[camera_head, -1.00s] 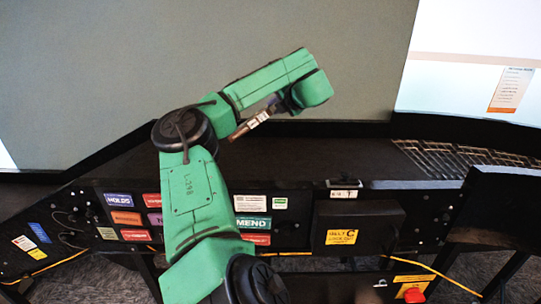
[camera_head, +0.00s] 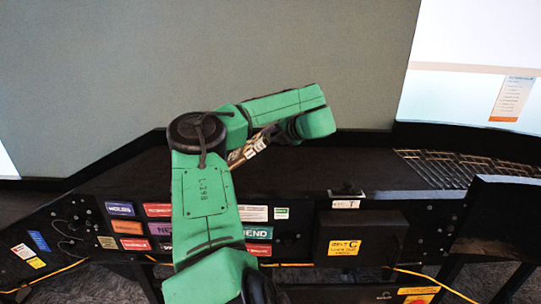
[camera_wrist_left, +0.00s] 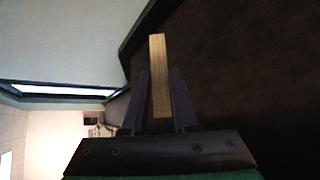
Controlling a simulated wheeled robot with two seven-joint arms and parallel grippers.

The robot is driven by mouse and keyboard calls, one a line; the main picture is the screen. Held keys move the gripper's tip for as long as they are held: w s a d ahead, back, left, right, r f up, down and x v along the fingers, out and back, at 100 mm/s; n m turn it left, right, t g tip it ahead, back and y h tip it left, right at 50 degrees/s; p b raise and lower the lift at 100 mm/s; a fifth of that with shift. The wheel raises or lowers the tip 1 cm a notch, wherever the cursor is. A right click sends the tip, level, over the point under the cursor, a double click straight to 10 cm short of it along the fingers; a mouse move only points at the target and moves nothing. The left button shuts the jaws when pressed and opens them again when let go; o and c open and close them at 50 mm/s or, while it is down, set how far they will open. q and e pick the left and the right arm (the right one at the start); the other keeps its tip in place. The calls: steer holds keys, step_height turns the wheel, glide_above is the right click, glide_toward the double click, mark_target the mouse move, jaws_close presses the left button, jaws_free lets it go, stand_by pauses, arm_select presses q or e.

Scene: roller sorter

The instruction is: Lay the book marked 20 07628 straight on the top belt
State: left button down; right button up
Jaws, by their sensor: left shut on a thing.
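My left gripper (camera_wrist_left: 162,100) is shut on a book (camera_wrist_left: 158,62), which shows edge-on as a pale, yellowish upright strip between the two dark fingers in the left wrist view. Its marking is not readable. In the head view my left gripper (camera_head: 246,152) is small and partly hidden by the green arm, over the dark top belt (camera_head: 345,170). The belt's dark surface also fills the right of the left wrist view (camera_wrist_left: 245,75). Whether the book touches the belt cannot be told. My right gripper is not in view.
A large grey panel (camera_head: 270,50) rises behind the belt. A metal roller grid (camera_head: 440,168) lies to the right. Coloured labels (camera_head: 133,244) and a black box with a yellow sign (camera_head: 360,235) are on the front face. The belt right of the gripper is clear.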

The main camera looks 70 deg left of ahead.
arm_select(q)
step_height(320, 180, down, 7)
steer(key=p, duration=0.1)
steer(key=shift+f, duration=0.15)
steer(key=c, duration=0.7)
jaws_free()
steer(key=shift+d, duration=0.1)
steer(key=shift+b+v, duration=2.1)
steer(key=shift+v, duration=4)
